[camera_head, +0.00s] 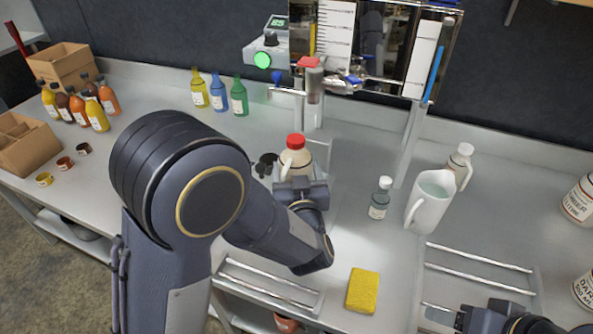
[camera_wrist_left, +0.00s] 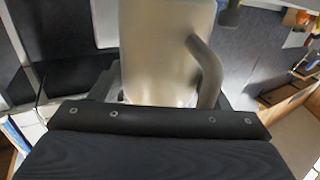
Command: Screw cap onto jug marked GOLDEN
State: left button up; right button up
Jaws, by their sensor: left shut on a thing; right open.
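A beige jug (camera_head: 297,162) with a red top (camera_head: 295,141) stands upright near the middle of the bench, below the filling apparatus. Its lower part is hidden behind my left gripper (camera_head: 298,186), which is shut on it. In the left wrist view the jug (camera_wrist_left: 160,50) and its curved handle (camera_wrist_left: 208,68) fill the middle, between the fingers. No label on it is readable, so I cannot tell whether it is marked GOLDEN. I cannot tell how tightly the red top sits. My right gripper (camera_head: 442,315) is open and empty at the bottom right.
A white pitcher (camera_head: 430,203), a small bottle (camera_head: 380,198) and a white-capped jug (camera_head: 459,165) stand to the right. A yellow sponge (camera_head: 362,291) lies at the front. Small black parts (camera_head: 265,165) lie left of the jug. Several bottles and boxes stand far left.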

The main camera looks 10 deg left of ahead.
pick_arm(q)
jog(key=shift+f+b, duration=0.4)
jog(key=shift+b, duration=0.05)
jog(key=o, duration=1.9)
jog(key=shift+c, duration=0.2)
jog(key=shift+r, duration=0.25)
jog(key=shift+r+p, duration=0.4)
jog(key=shift+p, duration=0.25)
jog(key=v, duration=1.2)
jog(key=shift+f, duration=0.2)
jog(key=shift+s, duration=0.1)
